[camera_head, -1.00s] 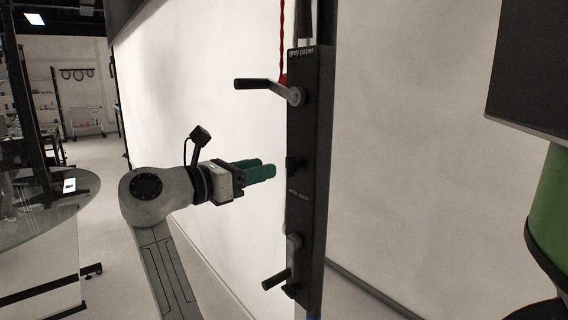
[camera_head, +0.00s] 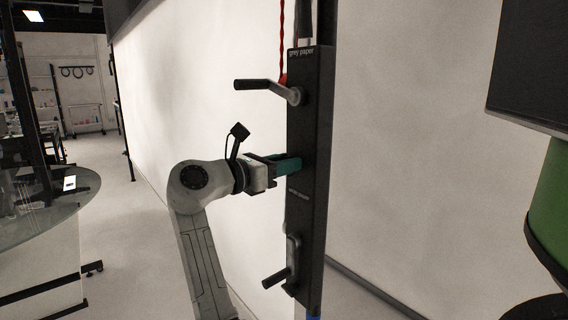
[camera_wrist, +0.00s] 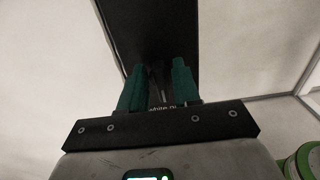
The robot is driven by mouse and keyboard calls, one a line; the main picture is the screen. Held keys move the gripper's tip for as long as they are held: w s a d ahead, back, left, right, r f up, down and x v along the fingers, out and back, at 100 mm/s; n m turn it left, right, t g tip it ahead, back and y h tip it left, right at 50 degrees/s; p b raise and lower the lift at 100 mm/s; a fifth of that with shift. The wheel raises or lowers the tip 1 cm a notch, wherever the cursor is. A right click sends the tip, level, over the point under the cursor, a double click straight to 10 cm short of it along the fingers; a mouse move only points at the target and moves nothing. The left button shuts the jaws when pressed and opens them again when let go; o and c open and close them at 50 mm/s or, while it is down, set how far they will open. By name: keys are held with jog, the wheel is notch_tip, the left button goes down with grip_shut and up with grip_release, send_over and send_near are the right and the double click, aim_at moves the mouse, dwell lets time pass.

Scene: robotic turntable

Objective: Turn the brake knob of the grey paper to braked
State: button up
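A tall black panel (camera_head: 309,220) hangs upright, labelled "grey paper" at its top; it also fills the middle of the wrist view (camera_wrist: 160,30). A second label, "white paper", sits halfway down. My gripper (camera_head: 296,164) is at the panel's left edge, just above the second label. Its teal fingers (camera_wrist: 160,68) are spread apart in the wrist view, with dark panel between them. The small black brake knob at that height is hidden by the fingers in the head view and cannot be made out against the panel in the wrist view.
A crank handle (camera_head: 265,86) sticks out left above my gripper, and another crank (camera_head: 277,276) sticks out below. A white paper backdrop (camera_head: 420,150) stands behind. A green cylinder (camera_head: 551,205) is at the far right.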

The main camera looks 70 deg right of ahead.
jog(key=c, duration=0.4)
jog(key=shift+r+m+p, duration=0.1)
jog(key=shift+m+p, duration=0.25)
jog(key=shift+m, duration=0.05)
jog(key=m, duration=0.5)
jog(key=f+m, duration=0.1)
jog(key=m, duration=0.5)
jog(key=s+m+b, duration=0.1)
jog(key=m, duration=0.5)
jog(key=shift+a+f, duration=0.2)
jog(key=shift+a, duration=0.1)
jog(key=shift+m, duration=0.3)
jog(key=o, duration=0.7)
